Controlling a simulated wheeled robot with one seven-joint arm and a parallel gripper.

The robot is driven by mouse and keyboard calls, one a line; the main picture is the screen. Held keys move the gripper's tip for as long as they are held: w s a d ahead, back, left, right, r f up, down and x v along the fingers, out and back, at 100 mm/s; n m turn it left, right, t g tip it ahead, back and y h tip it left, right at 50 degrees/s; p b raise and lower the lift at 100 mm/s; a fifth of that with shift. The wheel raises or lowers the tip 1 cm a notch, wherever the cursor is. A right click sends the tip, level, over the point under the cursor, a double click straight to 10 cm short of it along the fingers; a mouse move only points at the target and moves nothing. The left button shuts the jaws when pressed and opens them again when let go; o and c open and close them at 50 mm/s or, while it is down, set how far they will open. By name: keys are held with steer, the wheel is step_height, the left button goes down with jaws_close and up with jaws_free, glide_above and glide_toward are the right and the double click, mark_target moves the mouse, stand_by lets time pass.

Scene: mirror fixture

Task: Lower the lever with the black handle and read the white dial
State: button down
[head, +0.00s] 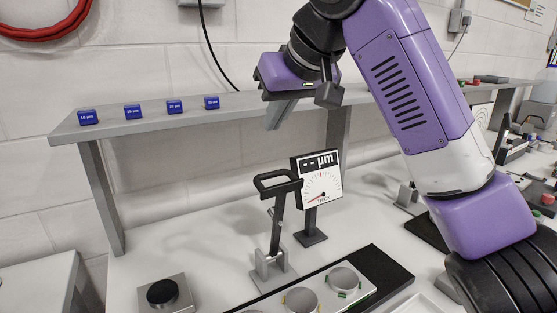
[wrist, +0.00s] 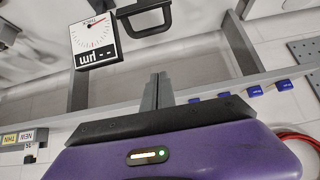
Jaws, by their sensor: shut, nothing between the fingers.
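The lever (head: 277,222) stands upright on a grey bracket on the white bench, with its black loop handle (head: 279,183) at the top. The handle also shows at the top of the wrist view (wrist: 145,16). The white dial (head: 322,187) stands on a post just right of and behind the lever. Its display reads "-- µm" and a red needle points to the lower left. The dial is upside down in the wrist view (wrist: 95,42). My gripper (head: 274,126) is shut and empty, above the handle and apart from it. Its shut fingers show in the wrist view (wrist: 157,90).
A grey shelf (head: 150,117) runs behind the lever and carries several blue labelled blocks (head: 134,112). A black tray (head: 385,268) with round metal pieces lies in front of the lever. A black round knob (head: 162,292) on a plate is at the front left.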

steer(key=shift+w+a+f+p, duration=0.15)
steer(key=shift+w+a+f, duration=0.15)
steer(key=shift+f, duration=1.25)
steer(key=shift+w+a+f+p, duration=0.2)
steer(key=shift+w+f, duration=0.2)
steer(key=shift+f, duration=1.2)
steer(key=shift+w+a+f+p, duration=0.2)
steer(key=shift+w+f, duration=0.15)
steer(key=shift+f, duration=1.2)
